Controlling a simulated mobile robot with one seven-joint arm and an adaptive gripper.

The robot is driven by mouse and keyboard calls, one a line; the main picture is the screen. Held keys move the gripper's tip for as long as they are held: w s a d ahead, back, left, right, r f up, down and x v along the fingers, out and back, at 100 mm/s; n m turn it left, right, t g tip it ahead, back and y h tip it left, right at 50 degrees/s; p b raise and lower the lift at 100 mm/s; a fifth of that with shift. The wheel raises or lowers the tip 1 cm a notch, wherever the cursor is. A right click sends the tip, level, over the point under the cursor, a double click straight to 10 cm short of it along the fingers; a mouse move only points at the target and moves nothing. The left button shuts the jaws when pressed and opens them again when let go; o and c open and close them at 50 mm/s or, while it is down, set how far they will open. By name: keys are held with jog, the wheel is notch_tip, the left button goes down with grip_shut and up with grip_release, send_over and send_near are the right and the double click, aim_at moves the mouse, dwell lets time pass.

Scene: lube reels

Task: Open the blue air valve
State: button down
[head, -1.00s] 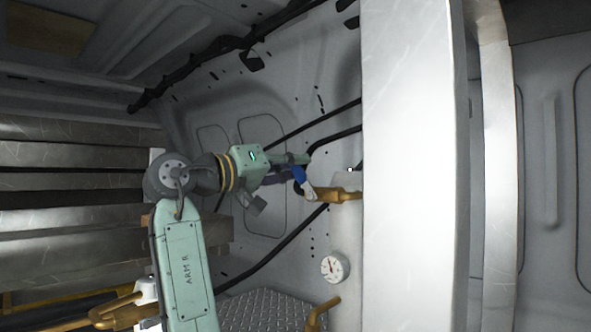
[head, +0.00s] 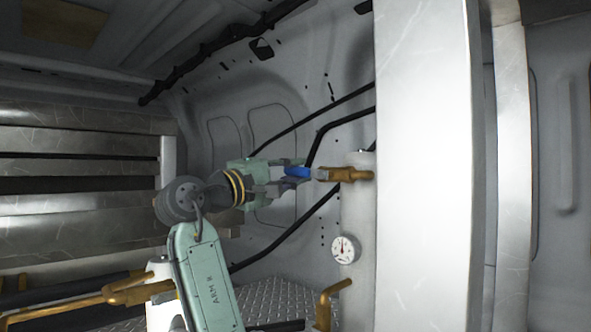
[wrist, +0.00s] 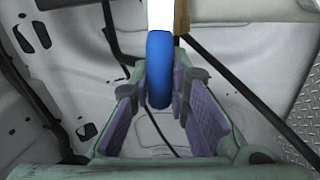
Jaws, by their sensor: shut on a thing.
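The blue air valve handle (head: 298,171) sits at the end of a brass fitting (head: 345,174) on a grey vertical cylinder. The handle now lies roughly in line with the fitting. My gripper (head: 288,172) reaches it from the left and is shut on it. In the wrist view the blue handle (wrist: 159,62) stands between the two purple-padded fingers of my gripper (wrist: 161,90). The valve body is mostly out of the wrist view.
A round pressure gauge (head: 346,249) sits on the cylinder below the valve. Another brass pipe (head: 326,300) stands lower down. A wide pale metal post (head: 425,170) rises close to the right. Black hoses (head: 330,125) run along the wall behind.

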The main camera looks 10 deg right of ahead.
jog(key=shift+f+n, duration=0.35)
jog(key=shift+n, duration=0.25)
jog(key=shift+f, duration=0.1)
jog(key=c, duration=1.5)
grip_release()
notch_tip(320, 180, up, 10)
jog(key=shift+r, duration=0.1)
